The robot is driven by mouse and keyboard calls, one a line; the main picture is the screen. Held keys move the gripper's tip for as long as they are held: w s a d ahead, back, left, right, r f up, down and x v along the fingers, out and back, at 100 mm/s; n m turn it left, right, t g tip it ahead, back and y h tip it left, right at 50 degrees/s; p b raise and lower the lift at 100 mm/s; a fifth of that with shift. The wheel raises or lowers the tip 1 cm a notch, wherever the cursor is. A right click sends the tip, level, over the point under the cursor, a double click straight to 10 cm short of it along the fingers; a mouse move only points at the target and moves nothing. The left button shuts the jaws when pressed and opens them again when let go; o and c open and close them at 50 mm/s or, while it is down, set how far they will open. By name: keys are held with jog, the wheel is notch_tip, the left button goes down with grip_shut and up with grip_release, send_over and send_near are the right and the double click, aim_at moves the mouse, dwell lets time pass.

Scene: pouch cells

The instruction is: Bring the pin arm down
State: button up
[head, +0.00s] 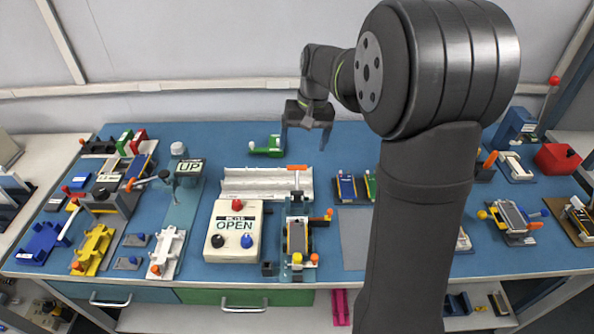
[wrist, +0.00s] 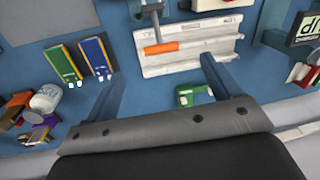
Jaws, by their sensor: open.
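A lever with an orange grip (head: 297,167) rises at the back of the cell fixture (head: 297,255); the grip also shows in the wrist view (wrist: 161,48), in front of the white rail. I cannot tell for certain which of these is the pin arm. My gripper (head: 306,130) is open and empty, raised above the back of the blue table. In the wrist view my gripper (wrist: 163,70) has its fingers spread, touching nothing.
A white rail (head: 255,184) lies behind a button box (head: 233,230) whose sign reads "OPEN". A green part (head: 265,147) lies below my gripper, and two upright cells (wrist: 80,62) stand to one side. Bare blue table (head: 225,137) shows at the back.

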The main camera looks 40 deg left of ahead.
aim_at(297, 170)
jog(key=f, duration=0.3)
jog(key=s+f, duration=0.1)
jog(key=f, duration=0.3)
jog(key=a+f, duration=0.1)
jog(key=f, duration=0.2)
jog(key=shift+s+f, duration=0.15)
jog(key=shift+f, duration=0.1)
jog(key=c, duration=1.3)
